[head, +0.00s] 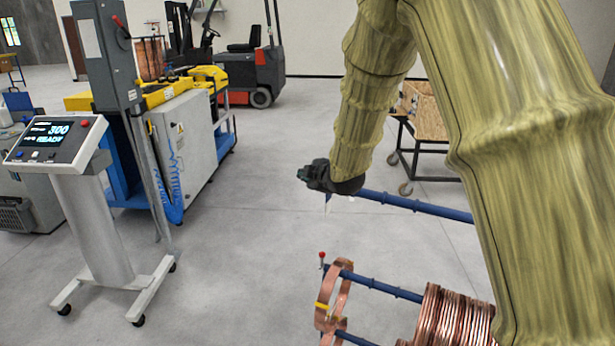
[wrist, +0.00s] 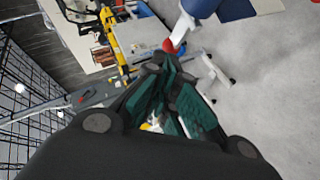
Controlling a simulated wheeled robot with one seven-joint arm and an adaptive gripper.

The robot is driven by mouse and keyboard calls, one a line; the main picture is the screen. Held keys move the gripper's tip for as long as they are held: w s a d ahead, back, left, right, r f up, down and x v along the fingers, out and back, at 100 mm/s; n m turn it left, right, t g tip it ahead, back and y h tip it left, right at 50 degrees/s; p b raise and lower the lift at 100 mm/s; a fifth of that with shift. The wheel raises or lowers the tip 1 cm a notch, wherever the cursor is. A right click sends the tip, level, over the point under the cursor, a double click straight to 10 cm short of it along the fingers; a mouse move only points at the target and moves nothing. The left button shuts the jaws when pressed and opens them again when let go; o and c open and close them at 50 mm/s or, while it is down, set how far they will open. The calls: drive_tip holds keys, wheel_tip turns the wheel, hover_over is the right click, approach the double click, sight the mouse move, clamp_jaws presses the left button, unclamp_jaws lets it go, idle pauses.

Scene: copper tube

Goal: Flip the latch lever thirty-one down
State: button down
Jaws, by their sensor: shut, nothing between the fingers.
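My gripper (head: 304,175) is shut and empty at the left end of an upper blue rod (head: 420,206) in the head view. In the wrist view my gripper's dark green fingers (wrist: 160,62) come together, and a red knob (wrist: 168,45) shows right at their tips; whether they touch it I cannot tell. A second lever with a red knob (head: 322,256) stands upright at the left end of a lower blue rod (head: 385,288). My gripper and sleeve hide most of the upper rod's end. No number is readable on either lever.
Copper coils (head: 452,315) and a loose copper loop (head: 333,300) hang on the lower rod. A control stand (head: 95,220) and a grey machine cabinet (head: 185,140) stand at left. A wooden crate cart (head: 425,112) is behind my arm. The floor between is clear.

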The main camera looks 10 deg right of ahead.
drive_tip(key=shift+a, duration=0.1)
drive_tip(key=s+a+r+b, duration=0.2)
drive_tip(key=s+r+b, duration=0.1)
drive_tip(key=s+r, duration=0.5)
drive_tip(key=shift+s+r, duration=0.15)
drive_tip(key=shift+s, duration=0.75)
